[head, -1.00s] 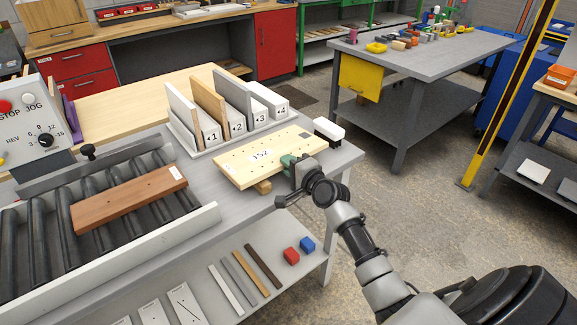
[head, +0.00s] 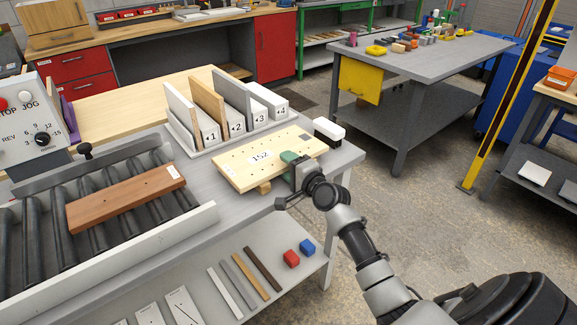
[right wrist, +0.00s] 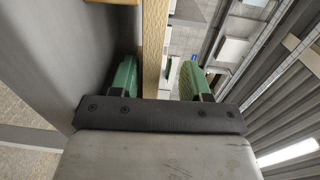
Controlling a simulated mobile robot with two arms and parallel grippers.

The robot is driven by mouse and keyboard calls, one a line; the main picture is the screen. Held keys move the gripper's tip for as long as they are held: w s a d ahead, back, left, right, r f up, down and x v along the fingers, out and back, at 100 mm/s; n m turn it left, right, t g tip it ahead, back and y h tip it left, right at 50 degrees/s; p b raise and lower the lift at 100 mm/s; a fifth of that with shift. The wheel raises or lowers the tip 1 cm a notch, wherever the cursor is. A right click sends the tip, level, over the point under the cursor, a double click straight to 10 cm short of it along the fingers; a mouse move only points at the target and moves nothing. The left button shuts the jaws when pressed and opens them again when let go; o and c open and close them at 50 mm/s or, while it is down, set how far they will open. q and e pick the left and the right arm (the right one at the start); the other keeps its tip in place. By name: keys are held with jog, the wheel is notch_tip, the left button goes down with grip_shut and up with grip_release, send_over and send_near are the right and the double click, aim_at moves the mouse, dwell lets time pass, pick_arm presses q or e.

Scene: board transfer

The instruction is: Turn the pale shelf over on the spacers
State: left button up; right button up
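The pale shelf (head: 240,165) is a light wooden board with small holes, a "152" label and a dark patch near its far end. It lies flat at the right end of the grey bench. A wooden spacer (head: 264,187) shows under its near edge; any others are hidden. My right gripper (head: 291,161) is at the shelf's near long edge. In the right wrist view, its green fingers (right wrist: 158,78) stand either side of the shelf's edge (right wrist: 154,45), with a clear gap on the right side. My left gripper is out of view.
A rack (head: 205,143) with numbered slots holds upright boards behind the shelf. A white-and-black block (head: 329,131) sits by the shelf's far right corner. A brown board (head: 127,198) lies on the roller conveyor (head: 40,250) at left. Strips and red and blue cubes are on the lower shelf.

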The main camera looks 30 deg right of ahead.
jog(key=shift+o, duration=0.2)
jog(key=shift+f, duration=0.2)
jog(key=shift+s, duration=0.15)
jog(key=shift+s+p, duration=0.45)
jog(key=shift+s, duration=0.45)
jog(key=shift+s+d, duration=0.15)
jog(key=shift+s, duration=0.35)
jog(key=shift+s+d+r+p, duration=0.15)
jog(key=shift+s+p, duration=0.25)
jog(key=shift+s, duration=1.1)
jog(key=o, duration=0.6)
jog(key=shift+c, duration=0.2)
